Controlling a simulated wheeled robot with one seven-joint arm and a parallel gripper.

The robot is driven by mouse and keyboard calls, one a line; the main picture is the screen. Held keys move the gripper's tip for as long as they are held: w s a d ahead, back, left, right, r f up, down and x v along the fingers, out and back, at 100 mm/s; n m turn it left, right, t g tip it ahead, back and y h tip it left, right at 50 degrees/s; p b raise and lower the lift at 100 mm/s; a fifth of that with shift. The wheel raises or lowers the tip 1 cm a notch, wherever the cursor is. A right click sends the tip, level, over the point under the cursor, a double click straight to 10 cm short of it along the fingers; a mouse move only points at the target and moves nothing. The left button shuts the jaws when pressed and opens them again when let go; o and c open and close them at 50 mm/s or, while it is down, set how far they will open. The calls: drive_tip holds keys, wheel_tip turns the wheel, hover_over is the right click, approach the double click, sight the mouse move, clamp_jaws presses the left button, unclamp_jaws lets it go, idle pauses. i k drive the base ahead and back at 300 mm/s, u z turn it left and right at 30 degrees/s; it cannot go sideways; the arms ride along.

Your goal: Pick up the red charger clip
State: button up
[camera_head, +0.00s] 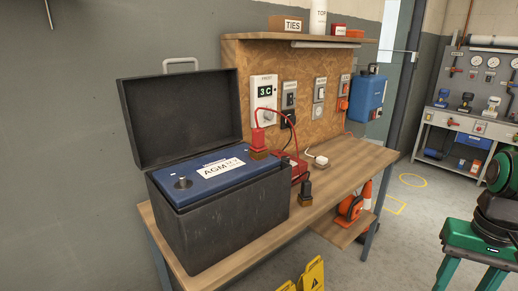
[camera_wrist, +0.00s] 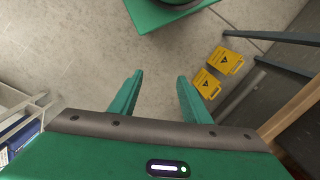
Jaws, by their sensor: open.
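The red charger clip (camera_head: 258,138) stands upright on a small wooden block at the right end of the blue battery (camera_head: 185,186), with a red cable looping up from it. The battery sits in an open black box (camera_head: 240,217) on the workbench. A black clip (camera_head: 305,187) stands on another small wooden block to the right. My green gripper (camera_head: 468,276) is at the lower right of the head view, well away from the bench. In the wrist view its two fingers (camera_wrist: 162,94) are apart with only floor between them. The red clip is not in the wrist view.
The wooden bench top (camera_head: 345,165) holds a red charger body (camera_head: 299,169) and a white plug. The box's raised lid (camera_head: 182,115) stands left of the clip.

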sight(258, 146)
drive_tip(key=z, duration=1.7)
drive_tip(key=k, duration=1.2)
drive_tip(key=u, duration=1.2)
drive_tip(key=i, duration=1)
drive_tip(key=z, duration=0.05)
